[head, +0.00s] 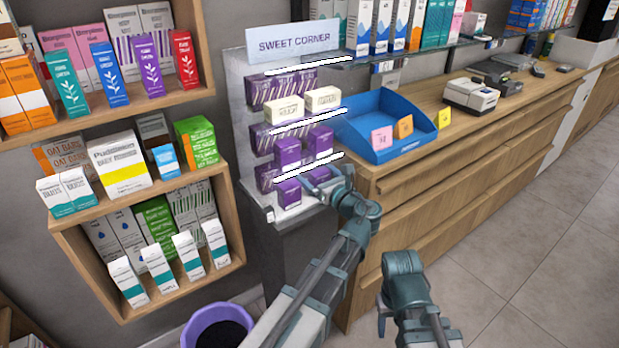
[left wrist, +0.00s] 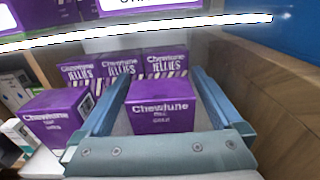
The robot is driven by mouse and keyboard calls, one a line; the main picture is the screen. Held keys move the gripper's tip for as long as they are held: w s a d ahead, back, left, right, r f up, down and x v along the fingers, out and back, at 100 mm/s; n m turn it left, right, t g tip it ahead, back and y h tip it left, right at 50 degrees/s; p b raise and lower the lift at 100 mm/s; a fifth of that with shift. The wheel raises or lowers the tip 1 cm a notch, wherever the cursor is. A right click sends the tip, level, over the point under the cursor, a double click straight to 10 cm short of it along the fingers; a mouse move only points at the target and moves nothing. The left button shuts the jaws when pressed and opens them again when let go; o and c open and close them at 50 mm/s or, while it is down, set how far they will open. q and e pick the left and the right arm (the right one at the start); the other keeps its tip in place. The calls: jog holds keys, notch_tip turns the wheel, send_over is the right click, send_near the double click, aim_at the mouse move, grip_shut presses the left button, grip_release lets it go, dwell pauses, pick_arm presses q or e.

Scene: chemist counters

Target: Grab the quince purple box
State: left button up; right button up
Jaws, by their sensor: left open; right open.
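My left gripper (head: 322,188) is open at the lowest tier of the sweet rack. In the left wrist view a purple Chewtune box (left wrist: 162,107) stands upright between its two fingers, with a small gap on each side; its small flavour word is too blurred to read as quince. A second purple box (left wrist: 56,120) stands left of the left finger, and shows in the head view (head: 288,193). Striped purple boxes (left wrist: 165,63) stand behind. My right gripper (head: 412,325) is open and empty at the bottom edge, over the floor.
White shelf strips (left wrist: 140,30) run above the left gripper. A blue tray (head: 375,112) stands close right on the wooden counter (head: 440,150). Floor at right is clear.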

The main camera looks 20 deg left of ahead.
pick_arm(q)
jog(key=shift+d, duration=0.15)
jog(key=c, duration=1.4)
pick_arm(e)
jog(key=shift+d, duration=0.1)
pick_arm(q)
jog(key=shift+r, duration=0.2)
pick_arm(e)
jog(key=shift+r, duration=0.2)
